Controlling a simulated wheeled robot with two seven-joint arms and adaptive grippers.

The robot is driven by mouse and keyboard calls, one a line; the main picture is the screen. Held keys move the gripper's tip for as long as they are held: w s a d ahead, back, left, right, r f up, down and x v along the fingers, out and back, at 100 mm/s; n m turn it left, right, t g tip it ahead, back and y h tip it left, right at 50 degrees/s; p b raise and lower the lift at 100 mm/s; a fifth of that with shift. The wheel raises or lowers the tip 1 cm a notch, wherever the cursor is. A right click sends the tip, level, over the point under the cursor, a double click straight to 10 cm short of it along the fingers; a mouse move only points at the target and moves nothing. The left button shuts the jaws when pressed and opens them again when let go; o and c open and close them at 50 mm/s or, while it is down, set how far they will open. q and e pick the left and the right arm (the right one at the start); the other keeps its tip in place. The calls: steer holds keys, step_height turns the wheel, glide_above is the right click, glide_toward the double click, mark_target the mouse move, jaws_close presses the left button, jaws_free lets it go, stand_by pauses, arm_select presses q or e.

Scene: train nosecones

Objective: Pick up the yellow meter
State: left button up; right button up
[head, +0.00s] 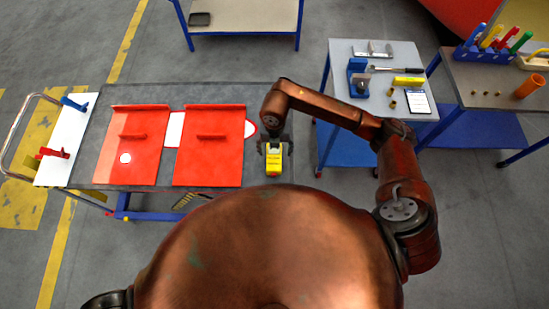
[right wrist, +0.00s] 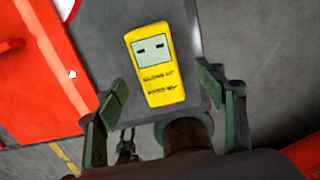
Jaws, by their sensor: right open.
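The yellow meter (head: 273,161) lies on the grey table at its right end, just right of the red panels. In the right wrist view the yellow meter (right wrist: 157,68) lies face up with its pale display at the far end. My right gripper (head: 273,146) is over the meter in the head view. In the right wrist view my right gripper (right wrist: 163,92) is open, with one finger on each side of the meter's near end and visible gaps between. My left gripper is not in view.
Two red panels (head: 209,158) with raised ridges lie on the grey table (head: 240,95), left of the meter. A white board (head: 63,150) with blue and red clamps is at the far left. A tool cart (head: 385,52) stands to the right, with floor between.

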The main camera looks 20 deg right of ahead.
mark_target(274, 156)
steer(key=f+p, duration=0.1)
steer(key=f, duration=0.2)
steer(key=f+p, duration=0.1)
steer(key=f, duration=0.2)
steer(key=shift+a+f, duration=0.2)
steer(key=shift+f, duration=0.15)
steer(key=shift+c, duration=0.5)
steer(key=c, duration=1.4)
steer(key=shift+c, duration=0.5)
steer(key=shift+r, duration=0.15)
